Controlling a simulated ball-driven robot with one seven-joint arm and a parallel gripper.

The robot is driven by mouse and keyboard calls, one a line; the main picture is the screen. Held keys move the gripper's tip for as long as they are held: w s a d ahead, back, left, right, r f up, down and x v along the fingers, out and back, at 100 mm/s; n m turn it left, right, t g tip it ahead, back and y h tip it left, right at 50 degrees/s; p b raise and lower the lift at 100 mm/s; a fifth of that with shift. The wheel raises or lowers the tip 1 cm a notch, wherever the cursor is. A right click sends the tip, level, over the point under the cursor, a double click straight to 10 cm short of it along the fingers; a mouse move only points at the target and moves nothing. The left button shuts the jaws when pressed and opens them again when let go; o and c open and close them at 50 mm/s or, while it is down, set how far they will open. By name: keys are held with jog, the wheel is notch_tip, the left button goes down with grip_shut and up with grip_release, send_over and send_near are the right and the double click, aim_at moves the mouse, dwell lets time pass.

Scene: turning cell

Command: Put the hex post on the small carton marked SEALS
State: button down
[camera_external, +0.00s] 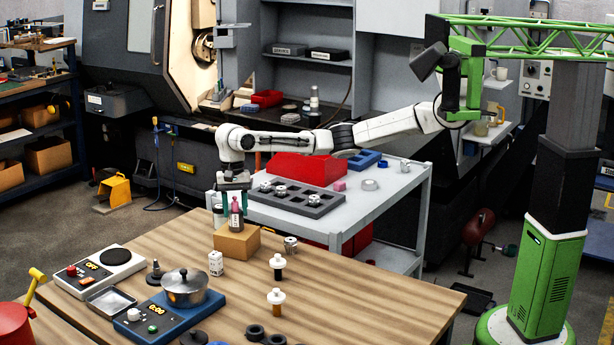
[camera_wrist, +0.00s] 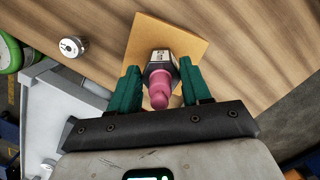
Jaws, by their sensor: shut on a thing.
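The hex post (camera_external: 236,213), dark grey with a pink knobbed part, is upright between the green fingers of my gripper (camera_external: 235,195). In the wrist view the post (camera_wrist: 161,88) shows between both fingers of my gripper (camera_wrist: 159,73), which is shut on it. The small brown carton (camera_external: 236,243) stands on the wooden table directly below the post. In the wrist view the carton's top (camera_wrist: 190,44) spreads under the post. The post's lower end is at the carton's top; I cannot tell if it touches. The carton's marking is not readable.
A white cylinder (camera_external: 218,216) stands close left of the post in the outside view. A white box (camera_external: 215,263), a metal nut-like part (camera_external: 291,244) and black-and-white pieces (camera_external: 277,266) stand around the carton. A pot (camera_external: 184,287) is on the blue scale. The table's right part is clear.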

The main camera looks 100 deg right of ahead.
jog(key=c, duration=0.5)
grip_release()
jog(key=shift+f, duration=0.1)
notch_tip(320, 180, up, 12)
jog(key=d+b, duration=0.1)
jog(key=shift+d, duration=0.4)
